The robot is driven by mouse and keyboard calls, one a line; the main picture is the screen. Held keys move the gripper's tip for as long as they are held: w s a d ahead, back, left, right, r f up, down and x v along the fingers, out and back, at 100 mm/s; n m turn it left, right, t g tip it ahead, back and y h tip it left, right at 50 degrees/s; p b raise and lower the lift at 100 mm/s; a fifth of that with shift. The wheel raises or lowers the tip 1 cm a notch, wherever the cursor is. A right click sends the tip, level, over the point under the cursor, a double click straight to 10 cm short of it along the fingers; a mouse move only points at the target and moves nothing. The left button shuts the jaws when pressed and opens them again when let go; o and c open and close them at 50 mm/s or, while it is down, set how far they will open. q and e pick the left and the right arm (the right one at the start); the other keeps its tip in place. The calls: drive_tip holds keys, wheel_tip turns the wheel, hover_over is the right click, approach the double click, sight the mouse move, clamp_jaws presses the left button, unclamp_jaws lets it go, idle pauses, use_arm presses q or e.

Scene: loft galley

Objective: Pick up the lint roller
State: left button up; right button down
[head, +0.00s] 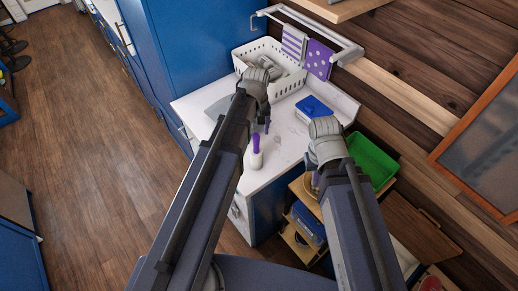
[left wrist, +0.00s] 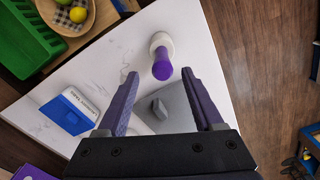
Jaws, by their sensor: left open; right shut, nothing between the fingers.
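The lint roller (head: 256,156), white with a purple handle, appears to stand upright on the white marbled counter. In the left wrist view the lint roller (left wrist: 162,66) shows its purple end toward the camera, just ahead of the fingertips and between their lines. My left gripper (head: 260,127) is open and empty above the counter, behind the roller in the head view; its fingers also show in the left wrist view (left wrist: 160,74). My right gripper (head: 316,178) is shut and empty at the counter's right edge, its fingers partly hidden by its own wrist.
A blue-lidded box (head: 313,108) stands on the counter, and a white basket (head: 243,60) at its back. A grey flat object (left wrist: 178,98) lies near the roller. A green crate (head: 372,160) and wooden shelves are beyond the right edge.

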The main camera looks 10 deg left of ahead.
sight(256, 144)
use_arm(q)
drive_tip(key=shift+s+f+b, duration=0.1)
drive_tip(key=shift+f+b, duration=1.2)
drive_tip(key=shift+f, duration=0.05)
wheel_tip(256, 144, down, 5)
drive_tip(key=b, duration=0.5)
drive_tip(key=shift+a+f, duration=0.1)
drive_tip(key=shift+a, duration=0.05)
clamp_jaws()
idle(0.4)
